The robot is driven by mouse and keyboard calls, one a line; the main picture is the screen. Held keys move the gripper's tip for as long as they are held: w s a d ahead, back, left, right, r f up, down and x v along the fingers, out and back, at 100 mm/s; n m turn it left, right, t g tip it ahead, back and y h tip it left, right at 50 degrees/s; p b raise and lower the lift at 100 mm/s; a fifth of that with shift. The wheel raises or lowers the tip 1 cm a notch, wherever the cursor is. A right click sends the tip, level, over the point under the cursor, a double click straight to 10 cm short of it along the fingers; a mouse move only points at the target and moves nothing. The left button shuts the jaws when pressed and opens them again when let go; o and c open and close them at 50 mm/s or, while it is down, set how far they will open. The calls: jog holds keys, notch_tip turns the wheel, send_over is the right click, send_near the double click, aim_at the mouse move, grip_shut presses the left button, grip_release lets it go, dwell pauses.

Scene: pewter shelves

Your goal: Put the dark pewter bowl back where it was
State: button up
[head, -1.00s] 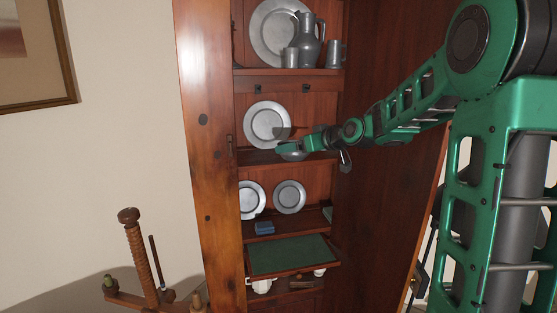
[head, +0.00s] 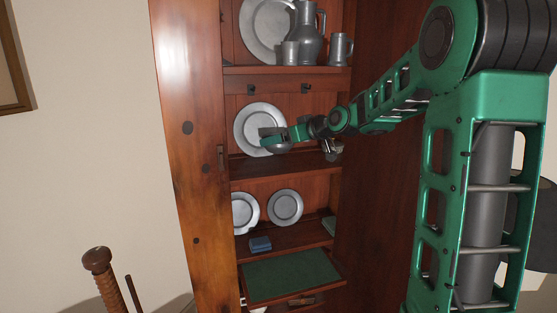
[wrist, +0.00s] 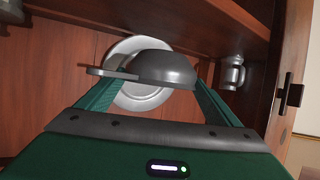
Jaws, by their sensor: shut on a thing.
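The dark pewter bowl (wrist: 168,66) is between the fingers of my gripper (wrist: 152,84) in the wrist view. It has a flat ear on its left side. In the head view the bowl (head: 279,149) is a small dark shape under my green gripper (head: 274,137). It overlaps the lower right of the light pewter plate (head: 252,118) from this view, and appears above the cupboard's middle shelf (head: 270,167). My gripper is shut on the bowl. The plate also shows behind the bowl in the wrist view (wrist: 140,95). I cannot tell the gap between bowl and shelf.
A small pewter vessel (wrist: 232,73) stands right of the plate. The upper shelf holds a large plate (head: 262,25), a jug (head: 308,38) and mugs. Plates (head: 285,207) and a blue box (head: 260,244) are below, above a green-topped board (head: 290,275). Wooden cupboard sides close in the space.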

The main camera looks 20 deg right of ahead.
jog(key=shift+f, duration=2.85)
jog(key=o, duration=1.1)
jog(key=shift+f, duration=0.1)
jog(key=v, duration=1.2)
jog(key=s+f+m+g+h, duration=0.1)
jog(key=s+f+m+g, duration=0.2)
jog(key=s, duration=0.9)
jog(key=s+f+m+g+h, duration=0.1)
jog(key=s+f+m+g, duration=0.2)
jog(key=s, duration=1)
jog(key=s+f+m+g+h, duration=0.1)
jog(key=s+f+m+g, duration=0.2)
jog(key=s+f+g, duration=0.4)
jog(key=s+f, duration=0.3)
jog(key=s, duration=0.3)
jog(key=shift+s+m, duration=0.15)
jog(key=shift+m, duration=0.25)
jog(key=shift+f, duration=0.1)
